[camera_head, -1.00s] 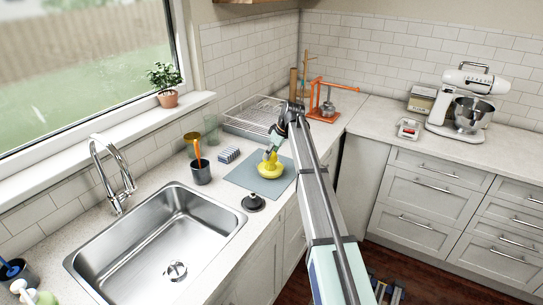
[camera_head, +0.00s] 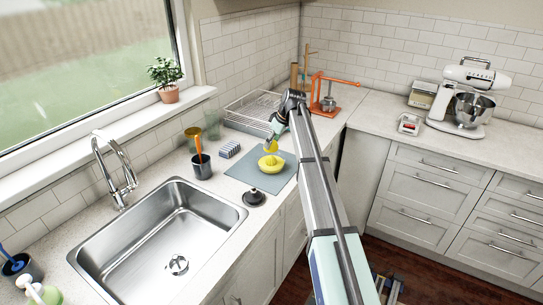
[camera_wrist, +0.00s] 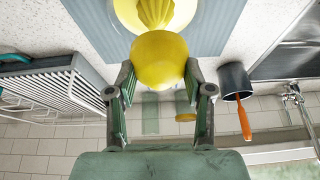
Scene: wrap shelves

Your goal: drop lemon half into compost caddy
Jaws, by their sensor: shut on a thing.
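My gripper (camera_head: 271,139) is shut on a yellow lemon half (camera_wrist: 160,60), held between both fingertips in the wrist view. In the head view the lemon half (camera_head: 270,146) hangs just above a yellow citrus juicer (camera_head: 271,166). The juicer, with its ribbed cone, also shows beyond the lemon in the wrist view (camera_wrist: 155,12). It stands on a blue-grey mat (camera_head: 243,172). I cannot pick out a compost caddy for sure in either view.
A dark cup (camera_head: 201,167) with an orange-handled utensil, a sponge holder (camera_head: 229,149) and a dish rack (camera_head: 240,118) stand around the mat. The steel sink (camera_head: 150,240) and a black stopper-like piece (camera_head: 254,197) lie nearer. The right counter holds a stand mixer (camera_head: 468,100).

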